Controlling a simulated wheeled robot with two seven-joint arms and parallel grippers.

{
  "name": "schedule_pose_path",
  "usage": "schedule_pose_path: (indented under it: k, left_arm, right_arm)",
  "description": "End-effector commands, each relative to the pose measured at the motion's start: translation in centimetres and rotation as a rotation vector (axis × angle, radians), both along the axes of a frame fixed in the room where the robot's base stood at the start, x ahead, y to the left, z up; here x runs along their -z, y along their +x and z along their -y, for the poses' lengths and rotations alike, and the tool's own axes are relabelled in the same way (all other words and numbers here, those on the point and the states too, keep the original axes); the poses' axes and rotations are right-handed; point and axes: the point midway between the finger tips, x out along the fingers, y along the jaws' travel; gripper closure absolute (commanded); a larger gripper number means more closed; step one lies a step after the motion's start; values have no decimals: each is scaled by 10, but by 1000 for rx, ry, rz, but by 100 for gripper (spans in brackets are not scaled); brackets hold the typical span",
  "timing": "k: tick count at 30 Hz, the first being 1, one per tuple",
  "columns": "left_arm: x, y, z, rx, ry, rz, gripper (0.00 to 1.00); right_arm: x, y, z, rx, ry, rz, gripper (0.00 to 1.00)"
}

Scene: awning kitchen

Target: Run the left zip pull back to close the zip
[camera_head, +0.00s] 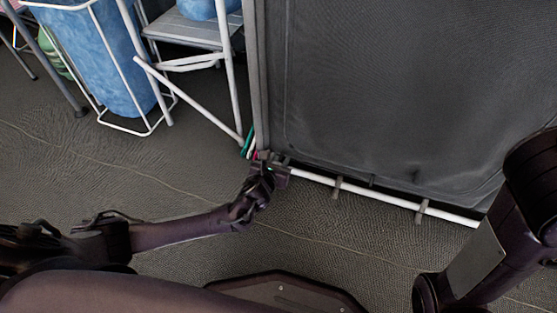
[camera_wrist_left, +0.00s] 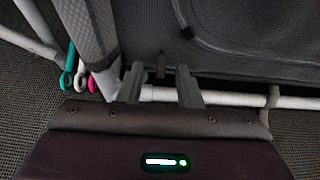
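A dark grey fabric panel (camera_head: 400,80) stands upright, with a seam curving round its lower left corner; it also shows in the left wrist view (camera_wrist_left: 255,35). A small dark tab (camera_wrist_left: 161,66), possibly the zip pull, hangs at its lower part. My left gripper (camera_head: 280,163) is low at the panel's bottom left corner. In the left wrist view its two fingers (camera_wrist_left: 160,85) are apart, with the tab seen between and beyond them. Contact cannot be told. The zip line itself is not clear. Only part of my right arm shows, and its gripper is out of view.
A white rail (camera_head: 385,198) with grey clips runs along the panel's foot. Teal, white and pink loops (camera_wrist_left: 92,84) hang left of the gripper. A white folding frame (camera_head: 190,65) and blue bag (camera_head: 105,60) stand left. Floor in front is clear.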

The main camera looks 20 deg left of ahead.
Motion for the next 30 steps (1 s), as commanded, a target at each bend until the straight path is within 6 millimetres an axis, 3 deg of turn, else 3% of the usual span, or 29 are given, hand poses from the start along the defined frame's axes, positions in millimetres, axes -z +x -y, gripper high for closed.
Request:
schedule_pose_path:
  k: [7, 16, 21, 30]
  left_arm:
    - [-7, -8, 1, 2, -1, -1, 68]
    - [-27, -53, -1, 2, 0, -3, 68]
    - [-31, -69, -2, 1, 0, -1, 68]
    - [-30, -72, -2, 1, 0, 0, 68]
  right_arm:
    - [-10, 0, 0, 1, -1, 0, 68]
    - [-49, -2, 0, 2, -1, 6, 68]
    - [-44, 9, -7, -9, -23, -19, 68]
    - [-41, 9, -8, -13, -24, -19, 68]
